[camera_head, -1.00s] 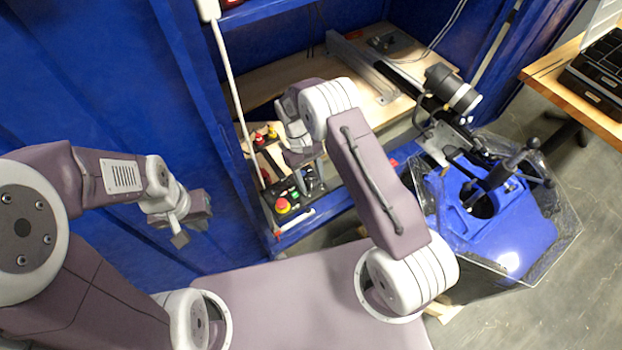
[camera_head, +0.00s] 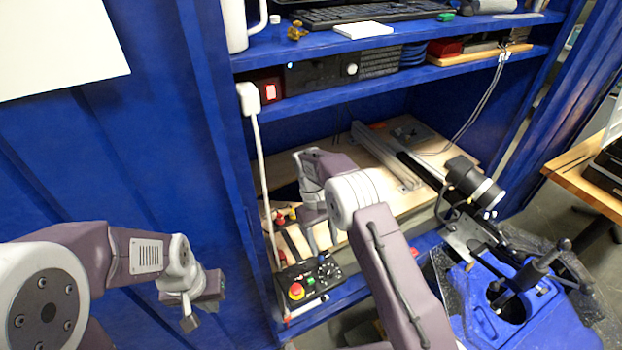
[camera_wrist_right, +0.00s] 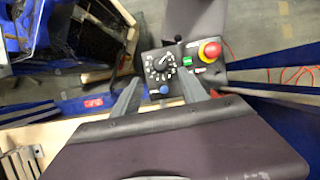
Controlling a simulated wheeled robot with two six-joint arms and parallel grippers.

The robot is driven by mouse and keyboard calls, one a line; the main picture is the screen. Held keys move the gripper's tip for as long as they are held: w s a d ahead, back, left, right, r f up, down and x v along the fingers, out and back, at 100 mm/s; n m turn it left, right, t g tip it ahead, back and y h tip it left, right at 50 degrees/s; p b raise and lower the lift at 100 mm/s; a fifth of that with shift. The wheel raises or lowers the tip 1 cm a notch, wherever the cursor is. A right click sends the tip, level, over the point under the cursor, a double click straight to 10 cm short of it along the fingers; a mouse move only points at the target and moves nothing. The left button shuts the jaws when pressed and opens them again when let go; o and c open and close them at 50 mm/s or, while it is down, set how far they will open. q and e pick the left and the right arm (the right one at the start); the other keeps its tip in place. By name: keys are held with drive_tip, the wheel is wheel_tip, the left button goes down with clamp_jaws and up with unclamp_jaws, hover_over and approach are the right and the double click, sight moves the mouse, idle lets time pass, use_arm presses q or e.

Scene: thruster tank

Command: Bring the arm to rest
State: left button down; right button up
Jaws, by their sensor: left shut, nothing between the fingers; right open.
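My right arm reaches over the wooden worktop in the head view, and its gripper (camera_head: 322,240) points down above a black control box (camera_head: 310,297). In the right wrist view the two fingers of this gripper (camera_wrist_right: 158,90) are spread, with nothing between them but the view of the control box (camera_wrist_right: 180,83) beyond. I cannot tell whether the fingers touch the box. My left gripper (camera_head: 190,321) is shut and empty, hanging in front of the blue wall at left.
Blue shelves (camera_head: 330,94) with a keyboard (camera_head: 370,14) and devices stand above the worktop (camera_head: 290,178). A white cable (camera_head: 262,180) hangs beside the left post. A blue machine with handles (camera_head: 530,315) stands at right. A wooden table (camera_head: 590,180) is further right.

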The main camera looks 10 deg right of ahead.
wheel_tip(320, 180, up, 8)
drive_tip(key=w+d+t, duration=0.1)
drive_tip(key=d, duration=0.2)
drive_tip(key=s+d+r+m+t+y, duration=0.1)
drive_tip(key=s+d+r+m+t, duration=0.15)
drive_tip(key=s+r, duration=0.4)
drive_tip(key=s+d+f+m+t, duration=0.1)
drive_tip(key=s+f+m+t, duration=0.1)
drive_tip(key=s+f, duration=0.6)
drive_tip(key=s, duration=0.3)
drive_tip(key=shift+s+d+f+y, duration=0.2)
drive_tip(key=shift+d+y, duration=0.2)
idle(0.6)
